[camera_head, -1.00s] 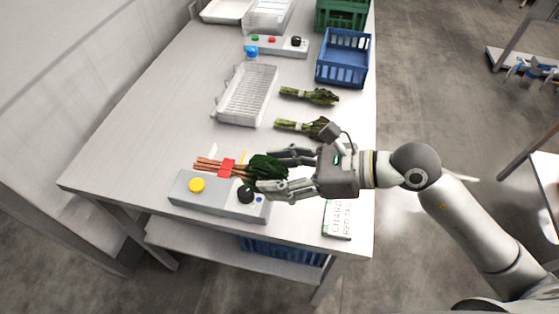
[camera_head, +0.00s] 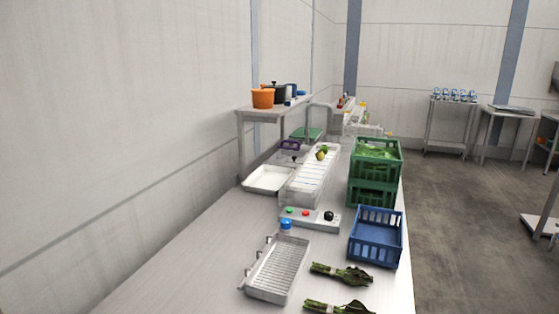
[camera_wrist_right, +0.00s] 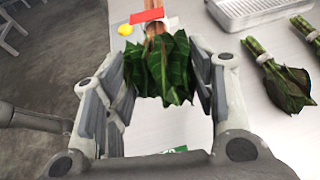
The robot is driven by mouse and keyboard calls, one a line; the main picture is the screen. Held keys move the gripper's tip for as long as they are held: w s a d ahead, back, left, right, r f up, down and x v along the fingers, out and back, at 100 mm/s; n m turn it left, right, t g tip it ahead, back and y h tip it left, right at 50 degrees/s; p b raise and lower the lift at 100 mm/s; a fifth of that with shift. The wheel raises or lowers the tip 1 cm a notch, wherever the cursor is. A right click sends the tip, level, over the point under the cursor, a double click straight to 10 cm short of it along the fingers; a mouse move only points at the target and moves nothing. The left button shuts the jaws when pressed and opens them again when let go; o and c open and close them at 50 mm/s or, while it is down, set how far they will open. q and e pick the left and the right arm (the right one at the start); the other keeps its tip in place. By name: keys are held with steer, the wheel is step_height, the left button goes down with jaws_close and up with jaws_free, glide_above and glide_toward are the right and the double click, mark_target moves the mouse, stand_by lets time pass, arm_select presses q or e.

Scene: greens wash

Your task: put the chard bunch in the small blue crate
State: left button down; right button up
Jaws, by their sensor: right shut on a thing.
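The chard bunch (camera_wrist_right: 165,68) has dark green leaves and reddish stems with a red band. In the right wrist view it sits between the fingers of my right gripper (camera_wrist_right: 165,95), which is shut on its leaves. The small blue crate (camera_head: 375,240) stands on the table at the right edge in the head view and looks empty. My right gripper and the chard are out of the head view. My left gripper is in neither view.
Two other leafy bunches (camera_head: 342,273) lie in front of the crate. A wire rack (camera_head: 276,268) and a control box (camera_head: 310,218) are to its left. Green crates (camera_head: 373,190) stand behind it. Bare tabletop (camera_head: 200,265) lies at the left.

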steer(key=d+f+m+t+h, duration=0.1)
steer(key=d, duration=0.5)
steer(key=shift+w+d+f, duration=0.15)
steer(key=shift+w+f, duration=0.1)
steer(key=shift+f, duration=0.1)
steer(key=shift+r, duration=0.15)
stand_by(0.7)
